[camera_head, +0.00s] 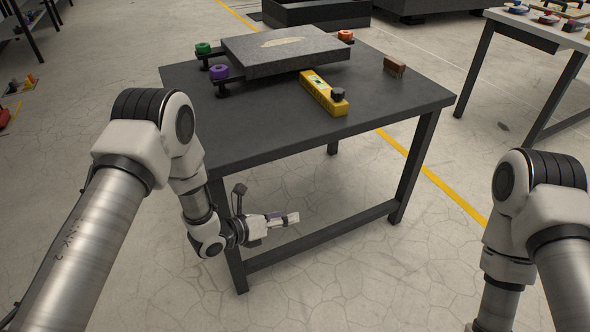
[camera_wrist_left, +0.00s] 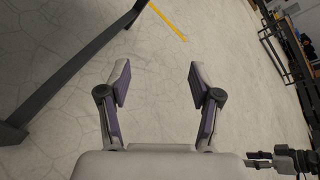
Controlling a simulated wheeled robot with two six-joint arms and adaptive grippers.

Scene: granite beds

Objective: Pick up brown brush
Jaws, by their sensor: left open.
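The brown brush (camera_head: 394,66) is a small brown block on the dark table (camera_head: 410,97), near its right edge. My left gripper (camera_head: 290,218) is below the tabletop, in front of the table and far from the brush. In the left wrist view its two fingers (camera_wrist_left: 158,83) are spread wide with only floor between them. The brush is not in the left wrist view. What looks like my right gripper (camera_wrist_left: 262,159) shows small at the lower right of that view; its opening is unclear. The head view shows only part of my right arm.
A granite slab (camera_head: 290,50) rests on the table, with green (camera_head: 203,48), purple (camera_head: 219,72) and orange (camera_head: 345,36) knobs around it. A yellow level (camera_head: 322,92) with a black knob lies between slab and brush. Another table (camera_head: 540,32) stands at the right.

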